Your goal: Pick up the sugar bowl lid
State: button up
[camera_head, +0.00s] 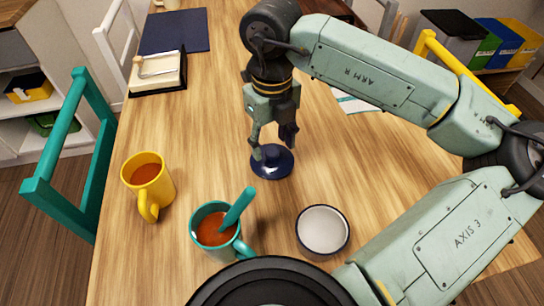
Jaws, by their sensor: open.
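The sugar bowl lid (271,166) is dark blue, round and has a knob on top. It lies on the wooden table near the middle of the head view. My gripper (272,145) points down above the lid, with its open fingers near the knob. I cannot tell whether a finger touches the knob. A white bowl with a dark rim (323,230), which appears to be the sugar bowl, stands uncovered nearer to me and to the right of the lid.
A teal mug (208,238) with brown liquid and a teal utensil stands front left of the bowl. A yellow mug (146,190) is further left. A teal chair (62,150) stands beside the table.

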aim_at(272, 151)
jog(key=shift+w+f+p, duration=0.2)
jog(key=shift+f+p, duration=0.1)
jog(key=shift+f, duration=1.6)
jog(key=shift+c, duration=0.6)
grip_shut()
